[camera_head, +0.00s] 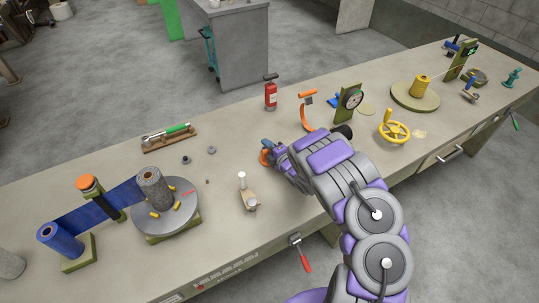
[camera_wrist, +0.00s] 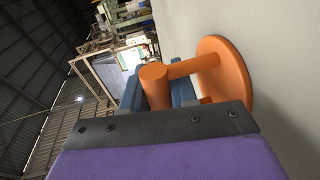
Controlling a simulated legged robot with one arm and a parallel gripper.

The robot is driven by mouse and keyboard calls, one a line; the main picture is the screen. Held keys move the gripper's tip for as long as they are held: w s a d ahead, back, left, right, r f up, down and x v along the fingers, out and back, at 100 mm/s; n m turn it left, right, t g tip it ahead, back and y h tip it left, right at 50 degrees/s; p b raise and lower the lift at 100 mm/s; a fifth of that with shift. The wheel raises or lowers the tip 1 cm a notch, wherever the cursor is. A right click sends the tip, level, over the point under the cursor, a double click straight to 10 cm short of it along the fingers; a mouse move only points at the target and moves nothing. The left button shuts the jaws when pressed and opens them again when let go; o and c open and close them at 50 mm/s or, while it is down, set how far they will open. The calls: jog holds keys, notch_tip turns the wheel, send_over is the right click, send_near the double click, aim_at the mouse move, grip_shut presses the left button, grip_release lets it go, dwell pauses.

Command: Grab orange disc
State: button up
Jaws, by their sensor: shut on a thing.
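The orange disc (camera_wrist: 228,68) shows in the wrist view with a short stem and an orange cylindrical knob (camera_wrist: 154,84). My gripper (camera_wrist: 158,92) has its blue fingers on either side of the knob and is shut on it. In the head view my gripper (camera_head: 268,148) is low over the middle of the bench, and a bit of the orange disc (camera_head: 264,157) shows beside its fingers. The disc's face lies close to the bench surface; I cannot tell whether it touches. My wrist hides part of the disc.
The long bench (camera_head: 225,240) carries a turntable (camera_head: 175,222) with a grey roll, a blue roll (camera_head: 58,240), a bottle-like tool (camera_head: 247,192), a fire extinguisher (camera_head: 271,93), an orange curved stand (camera_head: 304,108), a dial gauge (camera_head: 350,99) and a yellow handwheel (camera_head: 393,128).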

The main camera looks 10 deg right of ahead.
jog(key=shift+f, duration=0.1)
grip_shut()
jog(key=shift+r, duration=0.55)
notch_tip(320, 180, up, 2)
jog(key=shift+r+p, duration=0.2)
jog(key=shift+p, duration=0.2)
jog(key=s, duration=0.4)
jog(key=s+r+p, duration=0.1)
jog(key=s, duration=0.8)
jog(key=shift+s+d+r+p, duration=0.2)
jog(key=shift+s+r+p, duration=0.05)
jog(key=shift+s+p, duration=1.25)
jog(key=shift+p, duration=0.85)
